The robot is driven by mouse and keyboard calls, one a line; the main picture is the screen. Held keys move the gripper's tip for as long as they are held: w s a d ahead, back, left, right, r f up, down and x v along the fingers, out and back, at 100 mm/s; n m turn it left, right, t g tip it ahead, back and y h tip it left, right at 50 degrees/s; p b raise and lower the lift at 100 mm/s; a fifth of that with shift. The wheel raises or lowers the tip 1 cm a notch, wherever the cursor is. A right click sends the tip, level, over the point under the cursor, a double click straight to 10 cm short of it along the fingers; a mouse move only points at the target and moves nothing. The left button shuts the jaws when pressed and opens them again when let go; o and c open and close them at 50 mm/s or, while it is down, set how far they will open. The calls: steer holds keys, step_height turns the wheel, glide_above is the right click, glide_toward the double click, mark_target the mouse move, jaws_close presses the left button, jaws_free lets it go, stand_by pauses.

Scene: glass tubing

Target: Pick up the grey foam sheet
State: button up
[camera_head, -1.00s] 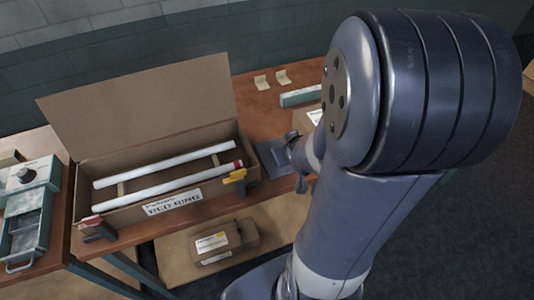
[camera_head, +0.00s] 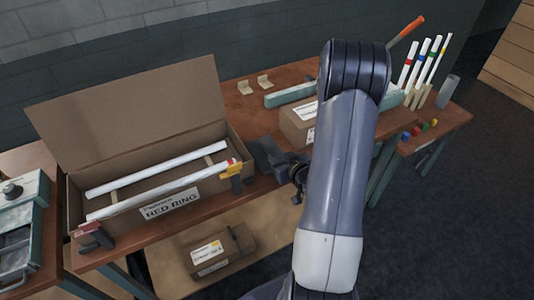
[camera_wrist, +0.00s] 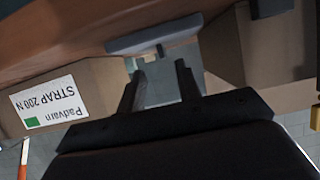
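The grey foam sheet (camera_head: 266,154) looks like a dark grey flat piece on the brown table, just right of the long open cardboard box. In the wrist view, which looks upside down, a grey slab (camera_wrist: 155,36) shows at the table edge, beyond my fingertips. My gripper (camera_wrist: 160,70) is open, with a clear gap between its two dark fingers and nothing seen in it. In the head view my gripper (camera_head: 298,174) is at the table's front edge, just right of the sheet, partly hidden by my arm.
The open box (camera_head: 168,208) labelled RED RING holds two white tubes; a yellow clamp (camera_head: 235,169) sits at its right end. A smaller labelled carton (camera_head: 296,124) stands right of the sheet. Another carton (camera_head: 215,250) lies on the lower shelf. Tubes stand in a rack at far right.

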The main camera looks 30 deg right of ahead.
mark_target(268, 150)
steer(key=x, duration=0.1)
steer(key=p+x, duration=0.1)
steer(key=x, duration=0.1)
steer(key=p+x, duration=0.1)
steer(key=x, duration=0.1)
steer(key=shift+w+a+r, duration=0.15)
steer(key=shift+a+r, duration=0.05)
steer(key=shift+a, duration=0.1)
steer(key=shift+w+f, duration=0.3)
steer(key=shift+w, duration=0.3)
jaws_close()
